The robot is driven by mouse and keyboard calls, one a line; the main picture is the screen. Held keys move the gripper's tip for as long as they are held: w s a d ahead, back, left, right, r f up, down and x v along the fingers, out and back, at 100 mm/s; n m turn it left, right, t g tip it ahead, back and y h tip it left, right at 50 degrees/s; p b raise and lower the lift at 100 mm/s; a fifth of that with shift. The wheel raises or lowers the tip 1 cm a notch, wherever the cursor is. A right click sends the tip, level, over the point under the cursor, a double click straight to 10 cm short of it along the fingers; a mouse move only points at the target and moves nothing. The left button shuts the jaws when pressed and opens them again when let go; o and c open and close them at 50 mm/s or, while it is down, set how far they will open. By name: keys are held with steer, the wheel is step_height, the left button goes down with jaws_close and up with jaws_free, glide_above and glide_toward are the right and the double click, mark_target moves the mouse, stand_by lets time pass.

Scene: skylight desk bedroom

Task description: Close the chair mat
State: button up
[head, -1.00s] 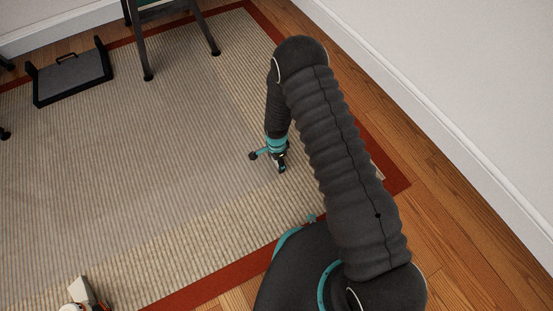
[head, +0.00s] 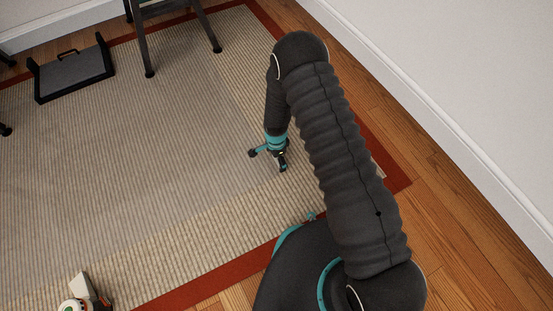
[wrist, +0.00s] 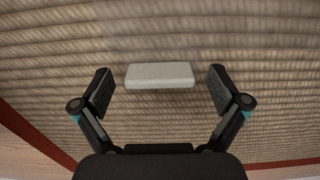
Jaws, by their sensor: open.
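The chair mat (head: 110,150) looks like a clear, slightly greyish sheet lying flat on the ribbed beige rug; its edges are faint. My gripper (head: 269,160) points down, low over the rug near the sheet's right side. In the wrist view my gripper (wrist: 160,92) is open, with one finger on each side of a pale rectangular block (wrist: 160,75). The fingers appear apart from the block, with gaps on both sides. I cannot tell whether the block is part of the mat. It is not clearly visible in the head view.
The red-bordered rug (head: 215,278) lies on a wood floor, with a white wall (head: 470,80) at right. Dark chair or desk legs (head: 145,45) stand at the back. A black footrest-like tray (head: 73,75) is at back left. A white object (head: 82,287) is at lower left.

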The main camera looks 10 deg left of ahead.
step_height(320, 180, up, 12)
steer(key=shift+f, duration=0.25)
stand_by(0.6)
steer(key=s+d+r+n+g+h, duration=0.1)
steer(key=s+d+r+n+g, duration=0.2)
steer(key=s+n, duration=0.4)
steer(key=s+d+r+n+t+p, duration=0.1)
steer(key=s+d+r, duration=0.4)
steer(key=r, duration=1.1)
steer(key=s+d+r+n+t+p, duration=0.1)
steer(key=s+d+r+t+p, duration=0.3)
steer(key=d+r, duration=0.6)
steer(key=s+d+r+n+t+y+p, duration=0.1)
steer(key=s+d+r, duration=0.5)
steer(key=r, duration=1.7)
steer(key=shift+s+d+r+t+p, duration=0.25)
steer(key=shift+d+t+p, duration=0.55)
steer(key=shift+d+t, duration=0.45)
steer(key=shift+a, duration=0.1)
